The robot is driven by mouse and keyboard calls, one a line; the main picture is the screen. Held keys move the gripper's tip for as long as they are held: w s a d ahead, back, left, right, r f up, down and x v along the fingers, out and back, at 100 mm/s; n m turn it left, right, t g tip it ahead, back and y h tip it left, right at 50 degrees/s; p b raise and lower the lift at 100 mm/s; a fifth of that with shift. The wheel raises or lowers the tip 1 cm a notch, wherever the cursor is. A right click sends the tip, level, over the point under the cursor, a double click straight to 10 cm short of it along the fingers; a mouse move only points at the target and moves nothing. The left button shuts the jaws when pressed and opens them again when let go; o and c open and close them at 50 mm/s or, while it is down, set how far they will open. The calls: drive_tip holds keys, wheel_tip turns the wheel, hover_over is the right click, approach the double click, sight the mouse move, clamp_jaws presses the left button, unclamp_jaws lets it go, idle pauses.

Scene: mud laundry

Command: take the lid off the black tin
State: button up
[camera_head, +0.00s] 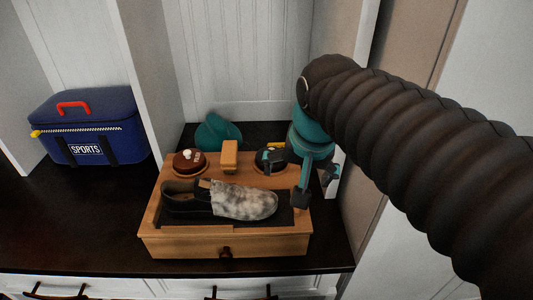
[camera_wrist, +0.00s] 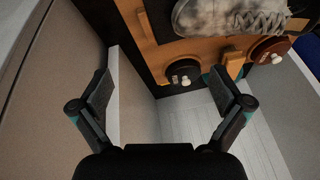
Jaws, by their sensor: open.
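The black tin is a dark round shape (camera_wrist: 181,69) with small pale knobs at its near side in the wrist view, seated at the back of a wooden box. The head view shows it at the box's back right (camera_head: 263,168), partly covered by my gripper. Whether its lid sits fully down is too small to tell. My gripper (camera_head: 287,175) is open and empty, above the back right of the box. In the wrist view its two fingers (camera_wrist: 167,98) stand wide apart, with the tin beyond the gap between them.
The wooden box (camera_head: 183,245) holds a grey and black shoe (camera_head: 240,201), a reddish-brown tin (camera_head: 187,166) and a wooden block (camera_head: 229,154). A teal thing (camera_head: 217,132) stands behind. A blue sports bag (camera_head: 90,125) is left of a divider. A side panel rises close on the right.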

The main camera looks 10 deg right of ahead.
drive_tip(key=w+r+m+g, duration=0.2)
drive_tip(key=w+r+m, duration=0.4)
drive_tip(key=w, duration=0.4)
drive_tip(key=m+g, duration=0.2)
drive_tip(key=m, duration=0.5)
hover_over(269, 150)
drive_tip(key=f, duration=0.9)
drive_tip(key=shift+d+f, duration=0.15)
drive_tip(key=shift+d, duration=0.15)
drive_tip(key=shift+w+a+f+b, duration=0.15)
drive_tip(key=shift+f+b, duration=0.25)
drive_tip(key=shift+f, duration=2.2)
drive_tip(key=c, duration=1.9)
